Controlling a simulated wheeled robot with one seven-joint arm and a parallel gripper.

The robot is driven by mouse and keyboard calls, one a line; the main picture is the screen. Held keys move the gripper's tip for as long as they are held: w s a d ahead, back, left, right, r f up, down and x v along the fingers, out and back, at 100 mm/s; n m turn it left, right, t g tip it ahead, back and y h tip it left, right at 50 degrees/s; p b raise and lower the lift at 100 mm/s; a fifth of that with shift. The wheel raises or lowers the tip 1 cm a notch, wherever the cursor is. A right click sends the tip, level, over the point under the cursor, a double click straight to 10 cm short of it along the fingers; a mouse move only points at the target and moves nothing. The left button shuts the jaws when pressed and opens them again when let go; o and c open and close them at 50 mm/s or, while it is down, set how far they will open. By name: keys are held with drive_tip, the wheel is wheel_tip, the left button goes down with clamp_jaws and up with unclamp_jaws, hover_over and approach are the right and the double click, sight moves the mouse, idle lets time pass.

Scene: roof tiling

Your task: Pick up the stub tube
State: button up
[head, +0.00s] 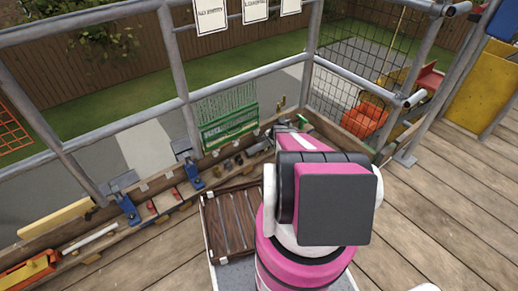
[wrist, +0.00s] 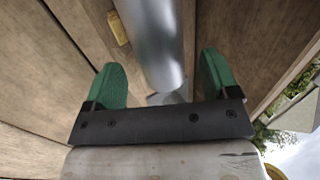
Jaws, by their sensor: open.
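In the wrist view a smooth grey metal tube (wrist: 152,38) runs from the top edge down between the two green fingers of my gripper (wrist: 160,68). The fingers are apart, with a visible gap on each side of the tube. I cannot tell for sure that this is the stub tube, and its far end is out of view. In the head view my arm hides most of the gripper and what lies below it. A pale tube (head: 90,240) lies along the toe board at the lower left in that view.
Wooden planks (wrist: 75,25) surround the tube in the wrist view, with a small yellowish block (wrist: 118,28) beside it. Decking at right is clear.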

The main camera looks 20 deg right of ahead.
drive_tip(key=x, duration=0.2)
drive_tip(key=shift+w+f, duration=0.25)
drive_tip(key=shift+f, duration=0.05)
drive_tip(key=c, duration=1.2)
drive_tip(key=shift+r, duration=0.1)
drive_tip(key=shift+r, duration=0.45)
wheel_tip(320, 180, up, 3)
drive_tip(key=shift+s+a+r, duration=0.1)
drive_tip(key=shift+r, duration=0.15)
drive_tip(key=s+a+r, duration=0.4)
drive_tip(key=s+a, duration=0.1)
drive_tip(key=s+a+r, duration=0.2)
drive_tip(key=s+a, duration=0.1)
drive_tip(key=shift+r, duration=0.3)
